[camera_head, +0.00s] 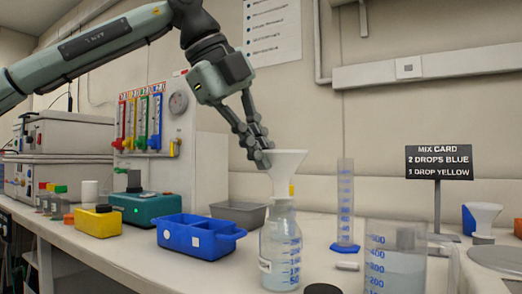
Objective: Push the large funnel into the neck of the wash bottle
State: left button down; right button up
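The large white funnel (286,161) is upright over the clear wash bottle (280,247), which has blue graduations and stands at the front middle of the bench. The funnel's stem meets the bottle's neck; how deep it sits inside cannot be told. My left gripper (264,153) comes down from the upper left. Its fingers are close together at the funnel's left rim and appear shut on it. My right gripper is not in view.
A graduated cylinder (345,203) and a large beaker (396,262) stand right of the bottle. A blue bin (198,236) and grey tray (238,213) lie left. A dark cap (322,289) lies in front.

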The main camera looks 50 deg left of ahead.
pick_arm(q)
jog(key=shift+f, duration=0.35)
dwell(0.5)
jog(key=c, duration=1.6)
grip_release()
jog(key=shift+c, duration=0.2)
jog(key=shift+r, duration=0.1)
jog(key=v, duration=1.2)
